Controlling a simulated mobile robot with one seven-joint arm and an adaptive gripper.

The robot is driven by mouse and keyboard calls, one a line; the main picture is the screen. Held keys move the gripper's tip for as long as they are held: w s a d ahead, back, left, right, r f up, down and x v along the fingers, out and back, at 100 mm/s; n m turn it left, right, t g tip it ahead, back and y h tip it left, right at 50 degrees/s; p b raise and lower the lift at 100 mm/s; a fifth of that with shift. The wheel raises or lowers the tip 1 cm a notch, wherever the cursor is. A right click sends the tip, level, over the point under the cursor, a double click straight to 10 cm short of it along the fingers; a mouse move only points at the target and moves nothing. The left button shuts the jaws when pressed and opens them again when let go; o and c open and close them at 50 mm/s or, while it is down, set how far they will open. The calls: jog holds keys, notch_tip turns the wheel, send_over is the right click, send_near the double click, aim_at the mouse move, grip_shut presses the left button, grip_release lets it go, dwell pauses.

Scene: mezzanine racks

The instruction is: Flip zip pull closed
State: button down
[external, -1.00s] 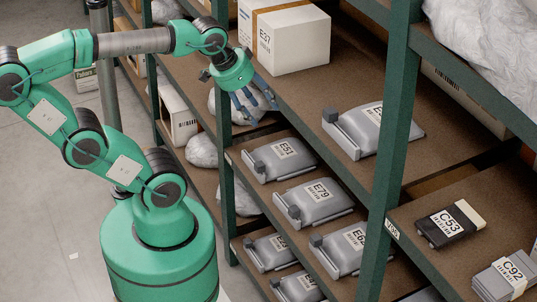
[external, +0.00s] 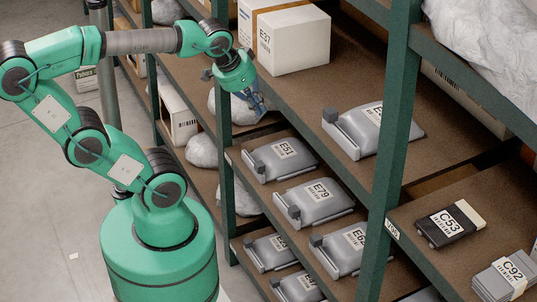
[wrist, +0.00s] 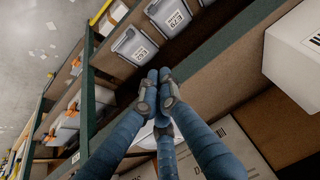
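Grey zip pouches lie on the rack shelves, each with a rail along one edge and a darker grey block at the rail's end. In the external view, E51 (external: 279,160), E79 (external: 316,202) and a larger pouch (external: 374,131) lie to the right of my gripper (external: 260,113).
A green rack post (external: 225,165) stands just below and left of my gripper. A white box E37 (external: 293,40) sits on the shelf at upper right. A pale wrapped bundle (external: 222,104) is behind my fingers.

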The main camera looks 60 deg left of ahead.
jog(key=w+a+f+m+g+y, duration=0.1)
jog(key=w+a+f+g+y, duration=0.15)
jog(key=a+f, duration=1)
jog(key=w+a+f+m+g+y, duration=0.15)
jog(key=a+f+y, duration=0.25)
jog(key=a+f, duration=0.8)
jog(key=w+d+f+t+h+p, duration=0.2)
jog(key=w+d+f+h+p, duration=0.45)
jog(key=f, duration=0.65)
jog(key=w+d+f+n+t+h+p, duration=0.1)
jog(key=d+h, duration=0.5)
jog(key=d, duration=0.7)
jog(key=shift+w+f+h+p, duration=0.25)
jog(key=shift+f+h+p, duration=0.05)
jog(key=shift+f+p, duration=0.4)
jog(key=shift+d, duration=0.15)
